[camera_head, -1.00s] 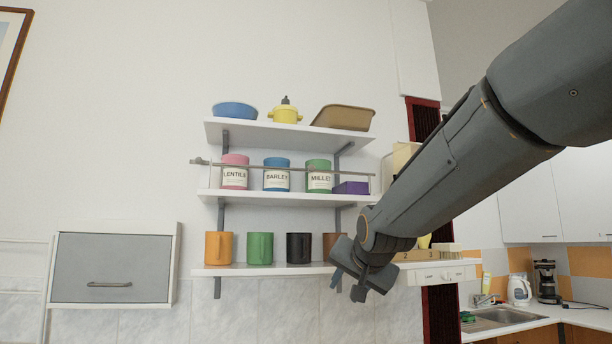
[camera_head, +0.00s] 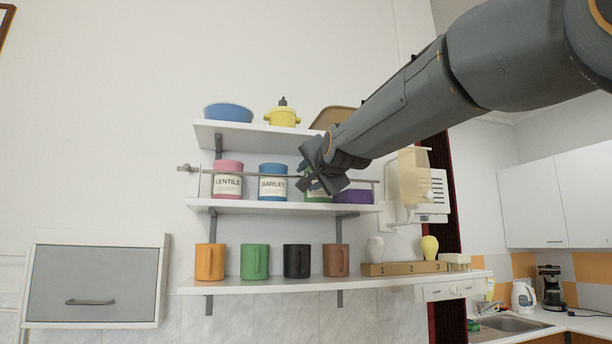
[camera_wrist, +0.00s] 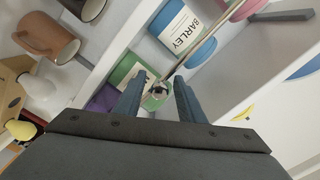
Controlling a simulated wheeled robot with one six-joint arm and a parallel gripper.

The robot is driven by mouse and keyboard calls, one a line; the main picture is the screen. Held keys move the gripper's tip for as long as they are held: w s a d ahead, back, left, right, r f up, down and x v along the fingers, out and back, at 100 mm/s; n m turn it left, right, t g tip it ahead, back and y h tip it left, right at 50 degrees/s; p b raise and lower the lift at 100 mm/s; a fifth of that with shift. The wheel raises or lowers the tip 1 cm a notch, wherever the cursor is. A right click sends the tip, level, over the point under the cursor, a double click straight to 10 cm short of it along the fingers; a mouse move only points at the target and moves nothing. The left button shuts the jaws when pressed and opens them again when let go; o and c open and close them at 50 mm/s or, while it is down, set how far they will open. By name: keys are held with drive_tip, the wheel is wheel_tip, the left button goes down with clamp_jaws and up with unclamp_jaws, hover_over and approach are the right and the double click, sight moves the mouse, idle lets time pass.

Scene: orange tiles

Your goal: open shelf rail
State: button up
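The shelf rail (camera_head: 243,173) is a thin metal bar across the front of the middle shelf (camera_head: 240,206), with a knob at its left end. It runs in front of the pink LENTILS tin (camera_head: 228,183), the blue BARLEY tin (camera_head: 272,185) and a green tin largely hidden by my gripper. My gripper (camera_head: 314,184) is in front of that green tin, at rail height. In the wrist view my gripper (camera_wrist: 160,82) is open, and the rail (camera_wrist: 203,50) runs up to the space between its fingers. I cannot tell whether they touch it.
A purple box (camera_head: 353,196) stands right of the tins. Mugs (camera_head: 255,261) stand on the bottom shelf; a blue bowl (camera_head: 229,112) and yellow pot (camera_head: 283,116) stand on top. A grey-fronted cabinet (camera_head: 92,284) hangs lower left. The wall between cabinet and shelves is clear.

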drive_tip(key=shift+p+x, duration=0.3)
drive_tip(key=shift+x, duration=1.05)
clamp_jaws()
